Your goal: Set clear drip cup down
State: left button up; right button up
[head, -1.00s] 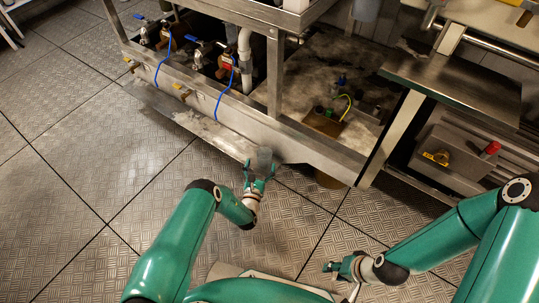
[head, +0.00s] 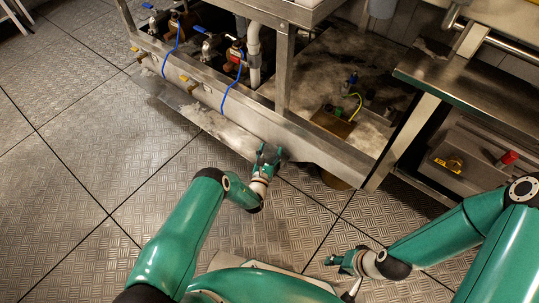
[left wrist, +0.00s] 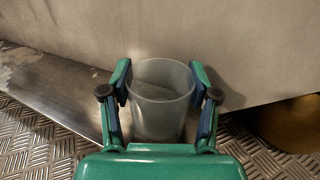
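The clear drip cup (left wrist: 160,112) is upright between the two fingers of my left gripper (left wrist: 161,80) in the left wrist view. The fingers lie against opposite sides of the cup near its rim, and its inside looks empty. In the head view my left gripper (head: 269,153) is at the front beam of the steel frame, and the cup is hard to make out there. Whether the cup's base touches anything below is hidden. My right gripper (head: 338,261) is low over the floor, away from the cup; its finger opening is unclear.
A steel front beam (head: 225,118) runs behind the cup, with a flat ledge (head: 205,120) along its foot. A brownish round container (head: 335,181) stands under the beam to the right. Valves and blue cables are behind. The patterned floor (head: 75,130) at left is clear.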

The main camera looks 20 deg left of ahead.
pick_arm(q)
jog(key=c, duration=0.4)
jog(key=shift+r, duration=0.15)
